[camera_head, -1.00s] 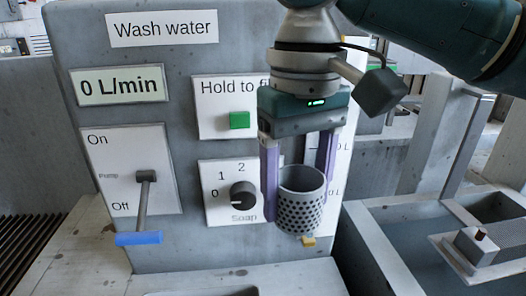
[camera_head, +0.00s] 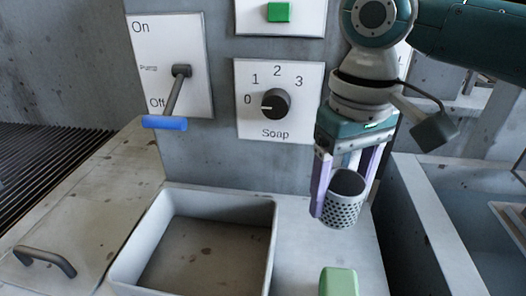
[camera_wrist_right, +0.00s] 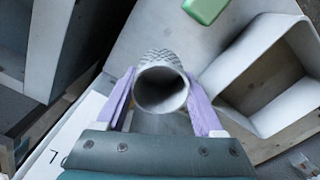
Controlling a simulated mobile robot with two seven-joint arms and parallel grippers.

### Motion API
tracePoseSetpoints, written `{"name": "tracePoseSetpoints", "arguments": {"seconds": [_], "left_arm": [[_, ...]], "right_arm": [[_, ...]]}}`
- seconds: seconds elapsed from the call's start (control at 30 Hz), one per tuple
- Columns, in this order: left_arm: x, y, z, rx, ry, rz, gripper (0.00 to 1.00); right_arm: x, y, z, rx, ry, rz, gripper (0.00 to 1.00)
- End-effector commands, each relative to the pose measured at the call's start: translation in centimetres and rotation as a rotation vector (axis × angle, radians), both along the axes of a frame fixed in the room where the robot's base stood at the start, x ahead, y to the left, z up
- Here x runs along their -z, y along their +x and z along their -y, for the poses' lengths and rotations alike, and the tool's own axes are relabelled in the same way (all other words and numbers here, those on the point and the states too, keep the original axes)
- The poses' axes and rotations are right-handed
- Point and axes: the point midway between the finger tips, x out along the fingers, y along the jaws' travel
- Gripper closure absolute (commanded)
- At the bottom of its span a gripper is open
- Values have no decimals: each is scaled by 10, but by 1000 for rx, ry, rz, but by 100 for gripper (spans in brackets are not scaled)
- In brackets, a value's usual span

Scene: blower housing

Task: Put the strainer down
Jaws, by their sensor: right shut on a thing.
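The strainer (camera_head: 343,208) is a grey perforated cup, upright with a slight tilt in the head view. My right gripper (camera_head: 345,192) is shut on it, with a purple finger on either side. In the right wrist view the strainer (camera_wrist_right: 162,88) shows its open round mouth between the two fingers of the right gripper (camera_wrist_right: 162,100). It appears to be above the pale counter (camera_head: 300,232), to the right of the basin; I cannot tell whether its bottom touches anything. My left gripper is in neither view.
An open white basin (camera_head: 274,240) stands left of the strainer. A green block (camera_head: 338,281) lies on the counter in front. The control panel (camera_head: 215,150) with soap knob (camera_head: 270,103) and pump lever (camera_head: 166,123) rises behind. A trough (camera_head: 425,225) is at the right.

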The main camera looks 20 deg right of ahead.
Motion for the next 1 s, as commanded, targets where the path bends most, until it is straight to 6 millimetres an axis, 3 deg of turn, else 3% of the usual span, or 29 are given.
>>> {"name": "tracePoseSetpoints", "arguments": {"seconds": [0.4, 0.77, 0.8, 1.0], "left_arm": [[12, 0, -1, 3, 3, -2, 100], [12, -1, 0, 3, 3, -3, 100], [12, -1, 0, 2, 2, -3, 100], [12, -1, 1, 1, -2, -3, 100]], "right_arm": [[50, 0, 0, 0, 0, 0, 93], [53, 0, 0, 0, 1, 1, 93], [54, 0, 0, 0, 0, 1, 29], [54, 0, 0, 0, 0, 1, 7]]}}
